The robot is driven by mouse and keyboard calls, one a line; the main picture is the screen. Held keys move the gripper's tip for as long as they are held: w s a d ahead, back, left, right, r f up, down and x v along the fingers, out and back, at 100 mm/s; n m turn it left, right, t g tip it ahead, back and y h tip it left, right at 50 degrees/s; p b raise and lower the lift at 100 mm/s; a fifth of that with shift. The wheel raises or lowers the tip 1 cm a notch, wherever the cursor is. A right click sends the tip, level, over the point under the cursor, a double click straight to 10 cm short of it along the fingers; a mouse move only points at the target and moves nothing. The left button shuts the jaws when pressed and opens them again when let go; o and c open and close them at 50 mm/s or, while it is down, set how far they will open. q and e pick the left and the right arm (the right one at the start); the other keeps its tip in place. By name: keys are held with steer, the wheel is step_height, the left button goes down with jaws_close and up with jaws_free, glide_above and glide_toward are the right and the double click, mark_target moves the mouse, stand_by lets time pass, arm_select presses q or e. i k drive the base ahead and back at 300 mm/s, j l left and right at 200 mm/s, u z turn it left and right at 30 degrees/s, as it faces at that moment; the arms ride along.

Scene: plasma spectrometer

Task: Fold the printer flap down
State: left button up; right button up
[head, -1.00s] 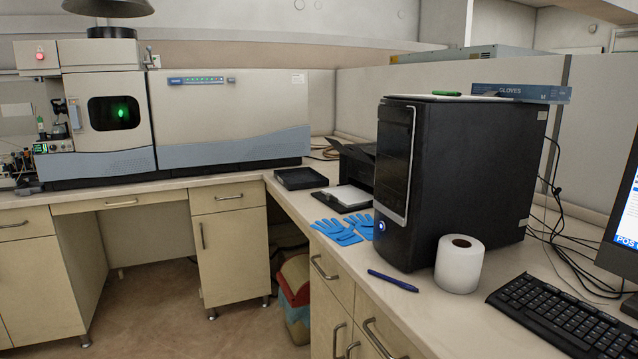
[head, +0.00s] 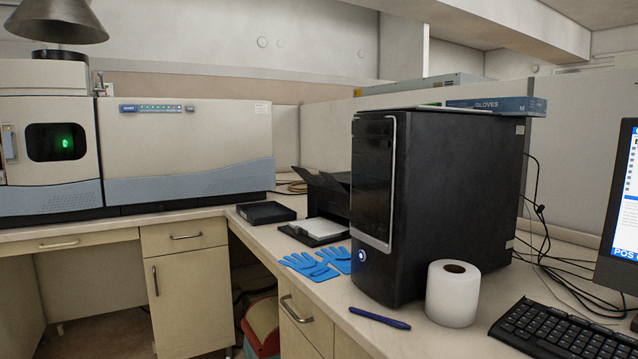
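The black printer (head: 335,203) stands on the side counter, partly hidden behind the black computer tower (head: 425,205). Its dark flap (head: 320,180) shows at the top left of the printer, raised and tilted. A tray with white paper (head: 318,229) sticks out at the printer's front, low on the counter. Neither of my grippers is in the head view.
Blue gloves (head: 312,265) lie before the paper tray. A flat black tray (head: 266,213) sits left of the printer. A paper roll (head: 453,292), blue pen (head: 380,318) and keyboard (head: 560,330) are near the tower. Open floor lies at the lower left.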

mark_target(329, 182)
steer(key=i+j+z, duration=0.1)
steer(key=z, duration=0.75)
steer(key=i+j+z, duration=0.15)
steer(key=j+z, duration=0.15)
steer(key=i+j+z, duration=0.1)
steer(key=j+z, duration=0.2)
steer(key=j, duration=0.25)
steer(key=j+z, duration=0.35)
steer(key=j, duration=0.6)
steer(key=i+j, duration=0.1)
steer(key=j, duration=0.5)
